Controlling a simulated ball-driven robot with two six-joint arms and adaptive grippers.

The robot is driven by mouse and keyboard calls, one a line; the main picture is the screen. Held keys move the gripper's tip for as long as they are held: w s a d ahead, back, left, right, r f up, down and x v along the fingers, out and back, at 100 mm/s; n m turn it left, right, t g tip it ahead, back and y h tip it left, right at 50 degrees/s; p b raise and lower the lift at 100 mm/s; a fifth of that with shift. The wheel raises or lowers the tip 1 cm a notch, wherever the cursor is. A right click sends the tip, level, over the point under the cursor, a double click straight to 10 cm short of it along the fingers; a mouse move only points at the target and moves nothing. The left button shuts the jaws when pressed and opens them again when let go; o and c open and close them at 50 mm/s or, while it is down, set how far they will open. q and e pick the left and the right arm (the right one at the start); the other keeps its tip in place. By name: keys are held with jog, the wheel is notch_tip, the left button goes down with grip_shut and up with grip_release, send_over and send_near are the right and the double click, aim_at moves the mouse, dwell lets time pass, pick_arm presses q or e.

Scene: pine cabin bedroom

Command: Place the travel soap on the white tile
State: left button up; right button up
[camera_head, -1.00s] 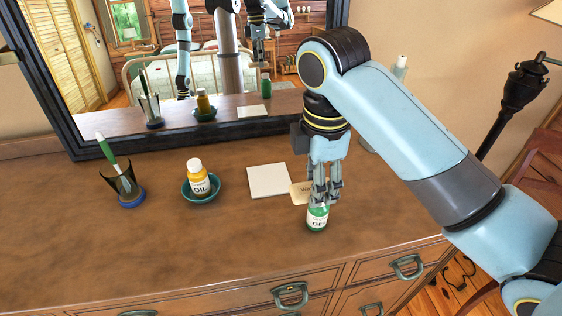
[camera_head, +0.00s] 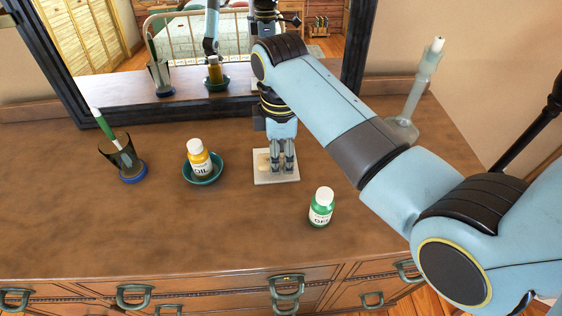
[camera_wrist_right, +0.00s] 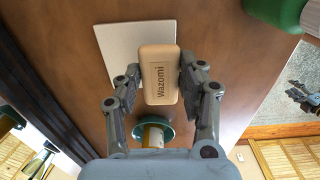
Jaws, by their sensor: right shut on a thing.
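The travel soap is a tan rounded bar marked "Wazomi" (camera_wrist_right: 160,75), best seen in the right wrist view; in the head view (camera_head: 263,160) it is partly hidden by my fingers. My right gripper (camera_head: 282,168) is shut on it, with one finger on each side in the right wrist view (camera_wrist_right: 160,84). The white tile (camera_head: 276,180) lies flat on the dresser top, under the gripper and soap in the head view. In the right wrist view the tile (camera_wrist_right: 112,45) shows behind the soap. Whether the soap touches the tile is unclear.
A green gel bottle (camera_head: 321,207) stands right of the tile. An oil bottle (camera_head: 198,158) stands in a teal dish (camera_head: 203,180) to the left, and a dark cup (camera_head: 121,158) with a toothbrush is farther left. A mirror stands behind. The front middle is clear.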

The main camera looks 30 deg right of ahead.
aim_at(281, 159)
notch_tip(281, 159, down, 2)
jog(key=shift+f, duration=0.7)
jog(key=o, duration=1.2)
jog(key=shift+c, duration=0.2)
pick_arm(q)
jog(key=shift+s+a+r, duration=0.1)
jog(key=shift+a+r, duration=0.2)
jog(key=shift+a, duration=0.3)
jog(key=shift+f, duration=0.4)
pick_arm(e)
notch_tip(281, 159, up, 12)
pick_arm(q)
jog(key=shift+d, duration=0.1)
